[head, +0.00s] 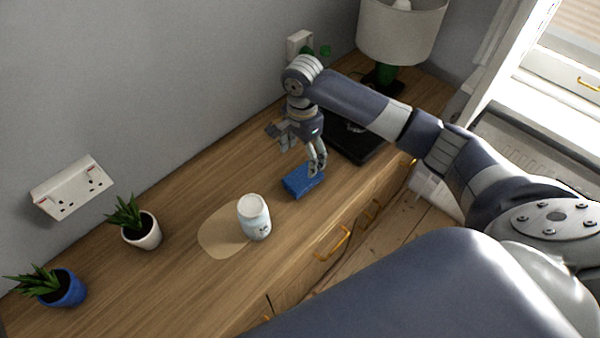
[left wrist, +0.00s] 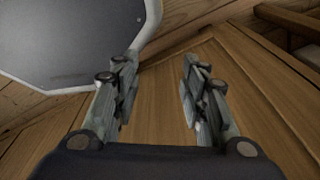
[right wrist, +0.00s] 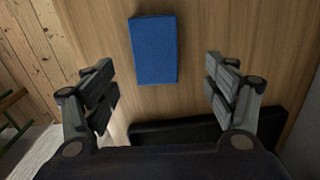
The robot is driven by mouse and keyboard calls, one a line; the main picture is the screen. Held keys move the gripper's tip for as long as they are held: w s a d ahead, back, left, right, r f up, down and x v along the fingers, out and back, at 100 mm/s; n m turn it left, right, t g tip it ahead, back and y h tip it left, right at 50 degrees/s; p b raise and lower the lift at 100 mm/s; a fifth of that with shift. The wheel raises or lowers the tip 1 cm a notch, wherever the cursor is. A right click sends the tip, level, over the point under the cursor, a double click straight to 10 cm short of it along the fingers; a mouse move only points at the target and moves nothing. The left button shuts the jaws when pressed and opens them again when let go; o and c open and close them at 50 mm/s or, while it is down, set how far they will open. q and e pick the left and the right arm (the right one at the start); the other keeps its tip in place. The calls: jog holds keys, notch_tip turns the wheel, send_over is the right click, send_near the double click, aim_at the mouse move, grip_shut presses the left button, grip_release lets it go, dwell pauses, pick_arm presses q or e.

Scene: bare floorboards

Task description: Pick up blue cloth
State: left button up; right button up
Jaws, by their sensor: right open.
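The blue cloth (head: 301,182) is a small folded rectangle lying flat on the wooden counter. It also shows in the right wrist view (right wrist: 153,50), ahead of the fingers and roughly midway between them. My right gripper (head: 302,158) points down above the counter, just behind the cloth. In the right wrist view the right gripper (right wrist: 160,90) is open with nothing between its fingers. My left gripper (left wrist: 160,85) shows only in its own wrist view. Its fingers are apart and empty, with wooden boards beyond them.
A white cup (head: 254,217) stands by a pale spill (head: 222,232) left of the cloth. Two potted plants, one in a white pot (head: 141,231) and one in a blue pot (head: 63,289), stand further left. A black tray-like object (head: 352,139) and a lamp (head: 401,32) are to the right.

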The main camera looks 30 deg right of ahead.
aim_at(303, 176)
jog(key=shift+s+f, duration=0.15)
jog(key=shift+f, duration=0.5)
jog(key=shift+s+f, duration=0.15)
jog(key=shift+f, duration=0.45)
notch_tip(303, 176, down, 5)
jog(key=shift+s+f+p, duration=0.1)
jog(key=shift+p, duration=0.55)
jog(key=shift+c, duration=0.3)
pick_arm(q)
jog(key=s, duration=0.1)
jog(key=s+r, duration=0.1)
jog(key=s, duration=0.1)
jog(key=shift+a+r, duration=0.1)
jog(key=shift+r, duration=0.05)
pick_arm(e)
jog(key=c, duration=1.1)
